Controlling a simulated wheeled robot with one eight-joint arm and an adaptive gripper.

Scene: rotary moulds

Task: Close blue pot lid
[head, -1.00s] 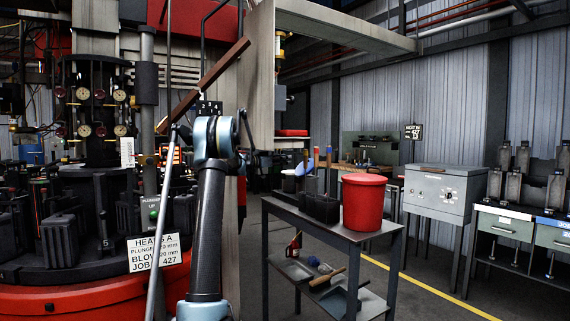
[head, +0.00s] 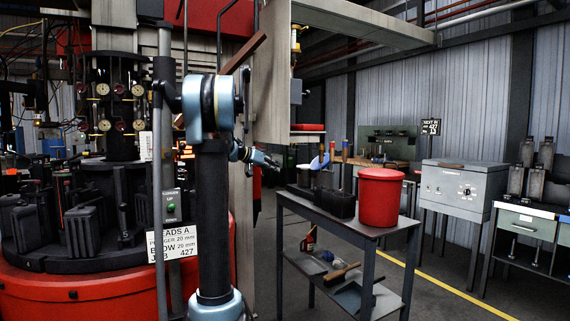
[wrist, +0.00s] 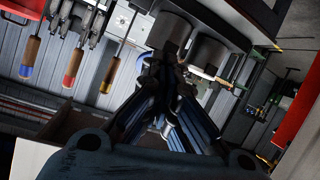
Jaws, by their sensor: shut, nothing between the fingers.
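My gripper (head: 276,163) is small in the head view, extended to the right of my arm, left of the cart top in the picture. In the wrist view my gripper's dark fingers (wrist: 160,62) are together with nothing held. Two grey cylinders (wrist: 209,54) show beyond them; I cannot tell what they are.
The grey cart (head: 350,225) also carries dark containers (head: 325,203) with coloured-handled tools; more tools lie on its lower shelf. A large red-based machine (head: 85,290) stands at left. A grey box on legs (head: 455,187) stands at right. Open floor lies past the yellow line.

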